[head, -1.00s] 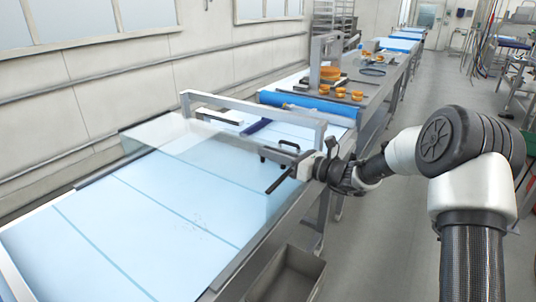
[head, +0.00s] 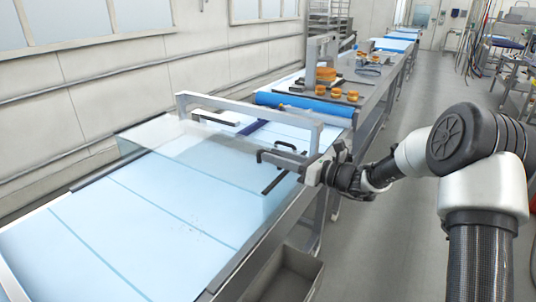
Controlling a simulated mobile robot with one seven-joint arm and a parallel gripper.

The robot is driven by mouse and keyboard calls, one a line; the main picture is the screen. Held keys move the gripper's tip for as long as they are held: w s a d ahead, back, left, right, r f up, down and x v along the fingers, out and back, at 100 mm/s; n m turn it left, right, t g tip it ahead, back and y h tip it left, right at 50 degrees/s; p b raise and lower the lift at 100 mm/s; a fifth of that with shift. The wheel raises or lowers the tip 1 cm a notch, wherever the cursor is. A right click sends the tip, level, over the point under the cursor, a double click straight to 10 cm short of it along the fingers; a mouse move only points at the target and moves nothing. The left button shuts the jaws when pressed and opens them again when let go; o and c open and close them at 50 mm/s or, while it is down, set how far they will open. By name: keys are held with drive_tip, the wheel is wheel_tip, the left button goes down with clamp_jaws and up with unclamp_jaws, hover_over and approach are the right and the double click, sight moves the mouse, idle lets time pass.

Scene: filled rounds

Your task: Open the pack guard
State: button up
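The pack guard (head: 210,167) is a clear box-like cover over the pale blue belt. It looks lowered, with its see-through panels resting near the belt. A slim black bar (head: 272,185), apparently its handle, slants along its right side. My gripper (head: 271,152) reaches in from the right at that corner. Its black fingers appear spread, just above and beside the bar, with a visible space between. The fingers do not appear closed around the bar, though contact is hard to judge at this size.
A grey metal arch (head: 250,108) spans the belt behind the guard, close to my gripper. A grey bin (head: 290,275) hangs beside the conveyor. Orange rounds (head: 335,92) sit on the farther bench. The aisle floor on the right is clear.

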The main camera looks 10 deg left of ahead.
drive_tip(key=v, duration=1.4)
